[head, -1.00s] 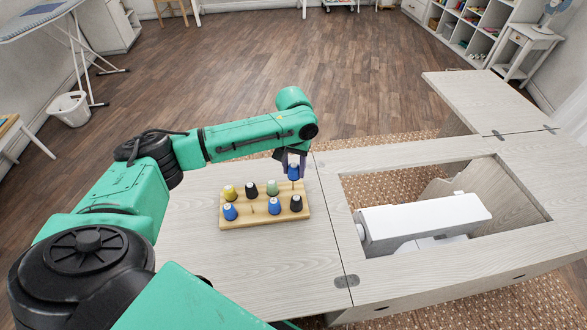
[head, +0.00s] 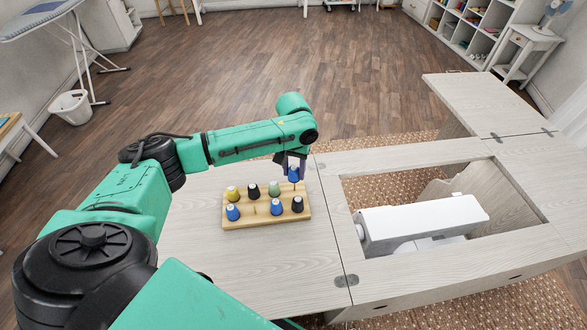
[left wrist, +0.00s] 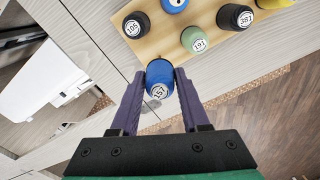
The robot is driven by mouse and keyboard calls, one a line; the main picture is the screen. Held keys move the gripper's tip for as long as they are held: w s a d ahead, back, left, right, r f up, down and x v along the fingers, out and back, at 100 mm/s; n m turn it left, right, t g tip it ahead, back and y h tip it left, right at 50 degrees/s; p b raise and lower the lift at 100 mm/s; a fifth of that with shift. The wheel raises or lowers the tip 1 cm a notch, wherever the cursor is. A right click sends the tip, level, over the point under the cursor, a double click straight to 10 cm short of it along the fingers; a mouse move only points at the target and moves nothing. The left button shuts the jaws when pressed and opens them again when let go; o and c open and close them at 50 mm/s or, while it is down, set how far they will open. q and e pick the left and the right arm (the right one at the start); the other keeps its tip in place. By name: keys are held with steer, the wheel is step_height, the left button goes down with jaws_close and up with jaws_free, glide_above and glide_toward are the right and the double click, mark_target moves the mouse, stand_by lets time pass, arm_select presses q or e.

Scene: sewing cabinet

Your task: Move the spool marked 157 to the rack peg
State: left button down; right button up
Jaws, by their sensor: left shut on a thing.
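The blue spool marked 157 (left wrist: 159,78) is upright between the fingers of my left gripper (left wrist: 159,88), which is shut on it. In the head view the spool (head: 294,174) is over the far right corner of the wooden rack (head: 255,221). The rack carries blue, black, yellow and green spools in two rows. In the left wrist view the held spool is at the rack's edge, beside the green spool marked 191 (left wrist: 198,40) and the black one marked 105 (left wrist: 136,25). I cannot tell whether a peg is inside it. My right gripper is not in view.
The rack stands on the pale cabinet top (head: 215,260). To its right, a white sewing machine (head: 425,218) sits in the cabinet's opening. The cabinet top in front of the rack is clear.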

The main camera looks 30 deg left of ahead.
arm_select(q)
steer(key=shift+w+d+r, duration=0.1)
stand_by(0.4)
steer(key=shift+f, duration=1.05)
steer(key=shift+f, duration=0.1)
steer(key=shift+f+b, duration=0.55)
steer(key=shift+f, duration=0.8)
